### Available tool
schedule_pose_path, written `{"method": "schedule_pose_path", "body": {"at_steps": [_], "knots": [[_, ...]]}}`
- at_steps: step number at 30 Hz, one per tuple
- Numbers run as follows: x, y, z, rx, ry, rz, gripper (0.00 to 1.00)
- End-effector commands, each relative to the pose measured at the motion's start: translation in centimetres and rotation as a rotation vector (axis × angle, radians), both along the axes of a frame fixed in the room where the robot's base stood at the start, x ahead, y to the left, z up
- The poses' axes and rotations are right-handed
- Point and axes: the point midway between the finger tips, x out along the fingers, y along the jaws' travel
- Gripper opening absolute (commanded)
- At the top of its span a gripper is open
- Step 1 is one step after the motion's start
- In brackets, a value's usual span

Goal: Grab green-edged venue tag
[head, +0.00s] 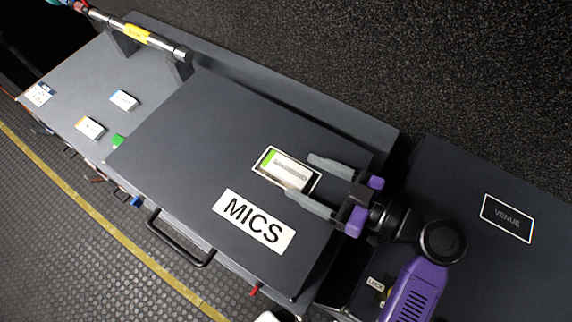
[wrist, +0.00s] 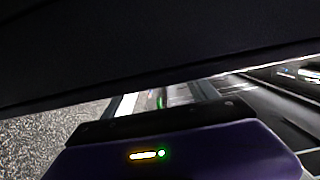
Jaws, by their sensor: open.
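The green-edged venue tag (head: 286,170) is a pale plate with a green left edge and lettering too small to read. It lies inside a white-outlined rectangle on the dark lid of the MICS case (head: 190,130). My gripper (head: 301,177) is open, with its two grey fingers reaching in from the right. The fingertips lie on either side of the tag's right end. I cannot tell their height above the lid or whether they touch the tag. In the wrist view, a small green patch (wrist: 161,101) shows between the fingers; a dark surface covers the upper part.
A white MICS label (head: 253,221) is below the tag. A VENUE outline (head: 507,218) marks the dark case at right, with nothing on it. Small tags (head: 124,100) and a green block (head: 118,142) lie at left. A pole with a yellow band (head: 137,34) rests on brackets behind.

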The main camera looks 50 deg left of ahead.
Motion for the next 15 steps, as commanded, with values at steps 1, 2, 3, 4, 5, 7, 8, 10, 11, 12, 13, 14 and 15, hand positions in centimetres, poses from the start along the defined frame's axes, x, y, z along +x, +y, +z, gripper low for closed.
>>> {"method": "schedule_pose_path", "body": {"at_steps": [1, 2, 3, 4, 5, 7, 8, 10, 11, 12, 13, 14, 15], "knots": [[-0.3, 0.9, 0.1, -0.002, 0.003, 0.004, 0.67], [-0.5, 1.3, 0.0, -0.002, 0.002, 0.005, 0.67], [-0.6, 1.9, -0.2, -0.002, 0.002, 0.005, 0.67], [-0.7, 2.2, -0.3, -0.001, 0.003, 0.005, 0.67], [-0.7, 2.6, -0.4, 0.0, 0.002, 0.004, 0.67], [-0.9, 3.3, -0.6, 0.0, 0.001, 0.003, 0.67], [-0.9, 3.5, -0.6, 0.0, 0.001, 0.003, 0.67], [-1.0, 3.7, -0.8, 0.0, 0.001, 0.001, 0.67], [-1.0, 3.8, -0.8, 0.0, 0.0, 0.001, 0.67], [-1.0, 3.8, -0.8, 0.0, 0.0, 0.0, 0.67], [-1.0, 3.8, -0.8, 0.0, 0.0, 0.0, 0.67], [-1.0, 3.8, -0.8, 0.0, 0.0, 0.0, 0.67], [-1.0, 3.8, -0.8, 0.0, 0.0, 0.0, 0.67]]}}
